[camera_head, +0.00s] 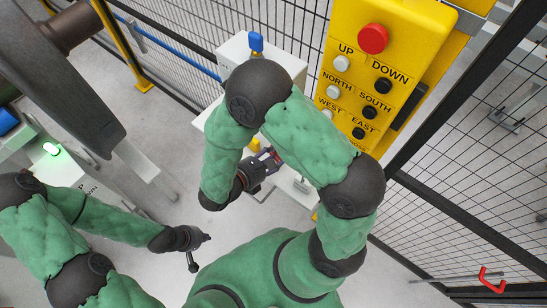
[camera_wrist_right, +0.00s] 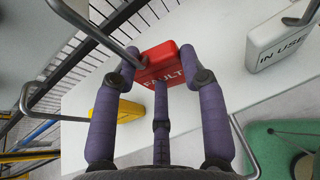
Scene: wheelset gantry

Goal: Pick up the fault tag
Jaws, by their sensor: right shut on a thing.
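The red fault tag (camera_wrist_right: 166,60), with "FAULT" in white letters, is between the purple fingers of my right gripper (camera_wrist_right: 162,75) in the right wrist view. The fingers are shut on it, and a grey metal hook or rod passes close to its upper edge. Whether the tag still touches that rod I cannot tell. My left gripper (camera_head: 200,246) is at the lower left, fingers spread, empty.
A white "IN USE" tag (camera_wrist_right: 281,41) and a yellow tag (camera_wrist_right: 117,104) are on either side, near bent metal rods. A yellow push-button pendant (camera_head: 398,50) with a red button stands at the upper right. Mesh fencing (camera_head: 480,150) borders the right side.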

